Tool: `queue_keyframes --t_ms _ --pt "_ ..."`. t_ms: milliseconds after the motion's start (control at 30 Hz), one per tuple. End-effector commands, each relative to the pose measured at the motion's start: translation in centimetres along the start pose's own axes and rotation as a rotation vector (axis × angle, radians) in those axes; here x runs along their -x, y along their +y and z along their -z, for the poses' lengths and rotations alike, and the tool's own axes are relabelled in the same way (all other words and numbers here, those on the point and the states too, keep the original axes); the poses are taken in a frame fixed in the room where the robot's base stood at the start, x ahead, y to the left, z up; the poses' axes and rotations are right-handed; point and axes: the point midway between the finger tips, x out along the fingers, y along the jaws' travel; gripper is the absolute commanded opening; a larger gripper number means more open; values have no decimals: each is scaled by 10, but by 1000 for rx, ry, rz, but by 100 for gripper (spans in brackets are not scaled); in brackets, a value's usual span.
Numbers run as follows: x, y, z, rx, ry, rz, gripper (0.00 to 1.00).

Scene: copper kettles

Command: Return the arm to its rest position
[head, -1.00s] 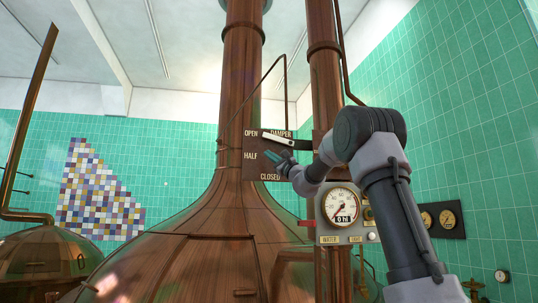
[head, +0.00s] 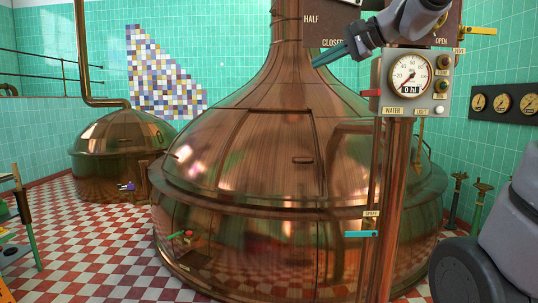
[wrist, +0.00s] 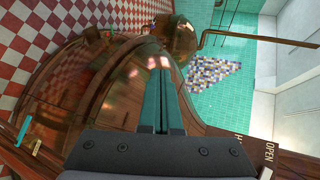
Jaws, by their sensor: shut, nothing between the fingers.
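My gripper (head: 320,62) is at the top of the head view, its teal fingers together and empty, pointing down and left. It appears in front of the kettle's neck, by the lower edge of the dark damper plate (head: 318,28); the gap in depth is hard to tell. In the wrist view my gripper (wrist: 160,72) shows two parallel fingers side by side with nothing held. The plate's HALF and CLOSED labels show; its upper part and the damper handle are out of the head view. Part of my arm fills the right edge.
The big copper kettle (head: 240,150) fills the middle. A gauge box (head: 414,82) with dial stands to its right, above a teal spray lever (head: 360,234). A smaller kettle (head: 115,145) stands at the left.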

Motion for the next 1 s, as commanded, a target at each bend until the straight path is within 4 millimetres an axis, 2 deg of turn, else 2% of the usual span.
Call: queue_keyframes --t_ms 33,100,200,300,400,500,600,1000 --pt "14 31 -16 67 17 -87 0" --pt "33 77 -31 167 47 -219 0" --pt "62 139 -44 306 90 -395 0" --pt "89 188 -49 426 129 -536 0" --pt "109 220 -50 514 159 -636 0" --pt "121 237 -50 567 176 -692 0" --pt "125 244 -49 587 183 -715 0" --pt "125 244 -49 588 183 -716 0"
